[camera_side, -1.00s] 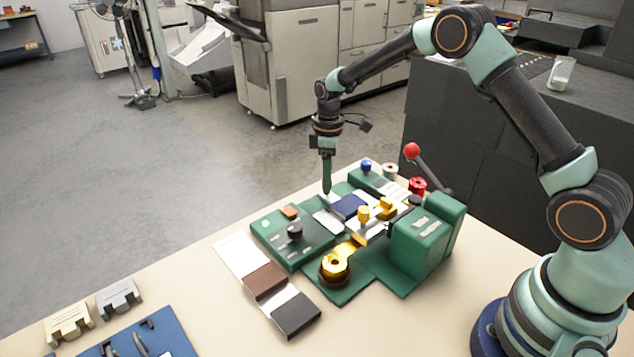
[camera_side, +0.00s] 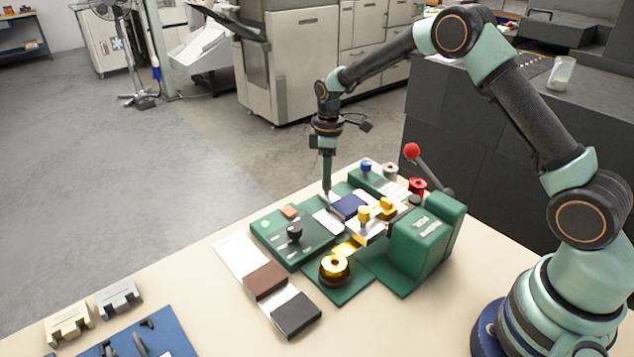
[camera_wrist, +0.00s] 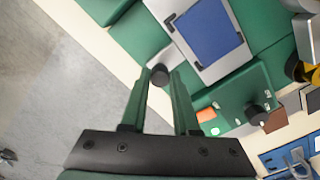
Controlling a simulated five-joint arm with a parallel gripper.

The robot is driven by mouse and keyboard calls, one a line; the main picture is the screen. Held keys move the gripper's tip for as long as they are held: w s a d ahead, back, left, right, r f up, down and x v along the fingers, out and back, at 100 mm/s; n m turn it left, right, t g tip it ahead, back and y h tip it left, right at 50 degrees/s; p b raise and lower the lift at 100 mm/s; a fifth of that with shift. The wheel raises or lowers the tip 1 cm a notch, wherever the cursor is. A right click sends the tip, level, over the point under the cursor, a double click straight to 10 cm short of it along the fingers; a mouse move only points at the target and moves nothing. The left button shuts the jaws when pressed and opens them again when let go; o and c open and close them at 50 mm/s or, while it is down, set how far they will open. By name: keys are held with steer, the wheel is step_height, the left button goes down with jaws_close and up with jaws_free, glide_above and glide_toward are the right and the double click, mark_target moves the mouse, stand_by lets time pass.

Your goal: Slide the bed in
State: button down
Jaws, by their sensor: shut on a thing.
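The bed (camera_side: 327,222) is a pale metal plate on the green press, with a dark blue cover (camera_side: 349,206) lying on it. In the wrist view the bare metal of the bed (camera_wrist: 221,66) shows around the blue cover (camera_wrist: 208,32). My gripper (camera_side: 327,190) points straight down at the far edge of the bed. In the wrist view my gripper (camera_wrist: 162,76) is shut on a small dark knob (camera_wrist: 160,75) at the bed's edge, one finger on each side. The side view hides the knob behind the fingers.
The press head (camera_side: 425,237) stands right of the bed, with a red-ball lever (camera_side: 411,151) behind it. A gold reel (camera_side: 335,267) sits in front. Brown and black swatches (camera_side: 296,314) lie on the table. The table's left front is partly clear.

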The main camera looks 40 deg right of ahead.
stand_by(0.8)
steer(key=shift+s, duration=5.25)
steer(key=c, duration=0.7)
jaws_free()
steer(key=shift+o, duration=0.2)
steer(key=shift+r, duration=0.1)
steer(key=shift+r, duration=0.4)
step_height(320, 180, up, 11)
